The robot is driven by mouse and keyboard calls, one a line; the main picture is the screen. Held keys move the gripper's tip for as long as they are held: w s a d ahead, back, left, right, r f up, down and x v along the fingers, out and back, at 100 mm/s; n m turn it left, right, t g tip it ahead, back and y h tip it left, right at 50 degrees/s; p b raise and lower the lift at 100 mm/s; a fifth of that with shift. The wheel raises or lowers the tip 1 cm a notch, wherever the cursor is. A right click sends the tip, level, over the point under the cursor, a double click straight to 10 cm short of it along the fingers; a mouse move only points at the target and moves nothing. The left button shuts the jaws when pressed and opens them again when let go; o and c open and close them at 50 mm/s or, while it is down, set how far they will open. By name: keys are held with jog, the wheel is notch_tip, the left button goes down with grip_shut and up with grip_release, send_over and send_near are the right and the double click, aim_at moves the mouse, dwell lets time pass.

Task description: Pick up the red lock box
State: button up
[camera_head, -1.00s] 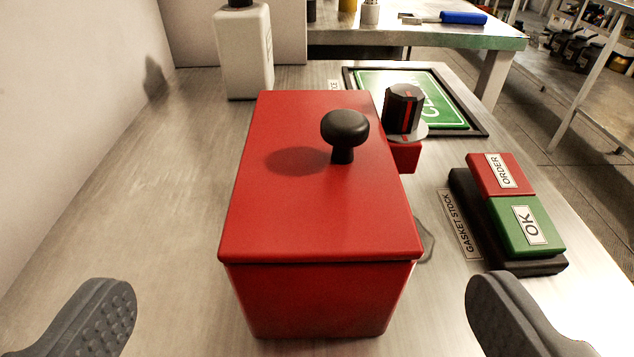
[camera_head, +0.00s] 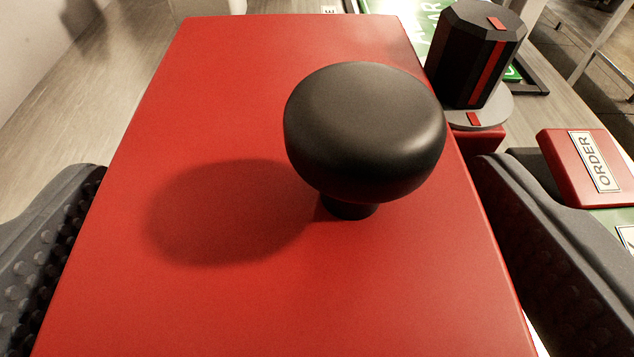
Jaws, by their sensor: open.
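The red lock box (camera_head: 240,110) fills the middle of the view, very close, its flat lid facing me. A round black knob (camera_head: 365,130) stands on the lid and throws a shadow to the left. A black dial with a red stripe (camera_head: 476,60) sits at the box's right side. My gripper (camera_head: 300,260) is open, with one grey padded finger on the left of the box and one on the right. The fingers straddle the box. I cannot tell whether either finger touches it. The lower walls of the box are hidden.
A green sign board lies behind the dial. Bare worktop (camera_head: 70,120) shows at the left, beside a pale wall.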

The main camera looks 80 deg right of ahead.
jog(key=shift+r, duration=0.1)
jog(key=c, duration=1.5)
